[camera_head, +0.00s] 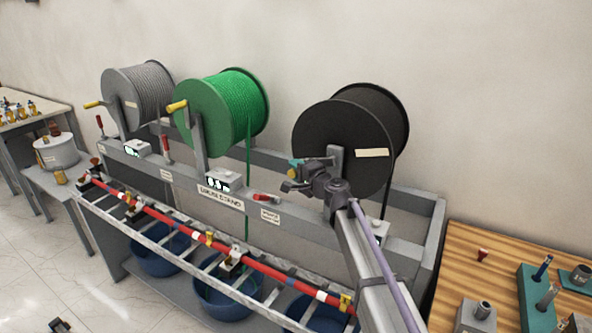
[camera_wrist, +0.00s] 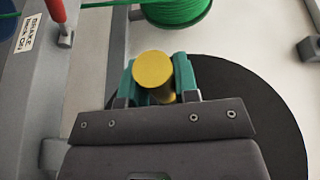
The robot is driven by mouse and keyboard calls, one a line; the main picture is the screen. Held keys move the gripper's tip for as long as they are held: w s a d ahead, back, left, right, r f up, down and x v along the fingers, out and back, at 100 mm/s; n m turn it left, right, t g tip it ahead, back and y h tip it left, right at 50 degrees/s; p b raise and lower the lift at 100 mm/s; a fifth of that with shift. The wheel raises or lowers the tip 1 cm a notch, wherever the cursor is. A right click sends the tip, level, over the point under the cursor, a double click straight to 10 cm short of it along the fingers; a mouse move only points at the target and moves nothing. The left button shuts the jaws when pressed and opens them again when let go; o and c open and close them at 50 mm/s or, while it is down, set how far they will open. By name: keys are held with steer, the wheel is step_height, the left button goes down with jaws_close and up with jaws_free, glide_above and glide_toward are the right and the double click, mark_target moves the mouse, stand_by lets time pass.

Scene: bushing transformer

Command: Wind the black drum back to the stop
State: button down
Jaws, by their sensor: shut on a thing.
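The black drum (camera_head: 330,125) hangs on the cable stand at the right end of the row, with a pale label on its flange. My gripper (camera_head: 293,172) is in front of the drum, at its lower left. In the wrist view its teal fingers (camera_wrist: 155,80) are shut on the yellow crank handle (camera_wrist: 153,69), one on each side. The black flange (camera_wrist: 265,110) shows behind them. The crank arm is hidden by my gripper. I cannot pick out a stop in either view.
A red brake lever (camera_head: 265,198) on the stand rail shows left of my gripper, also in the wrist view (camera_wrist: 56,12). The green drum (camera_head: 222,112) and grey drum (camera_head: 140,90) stand further left. A wooden bench (camera_head: 460,260) is at the right.

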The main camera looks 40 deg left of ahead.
steer(key=shift+s+d+f, duration=0.1)
steer(key=shift+d+f, duration=0.1)
steer(key=shift+f, duration=0.1)
steer(key=c, duration=0.9)
jaws_free()
steer(key=shift+o, duration=0.2)
steer(key=v, duration=1)
steer(key=shift+d, duration=0.4)
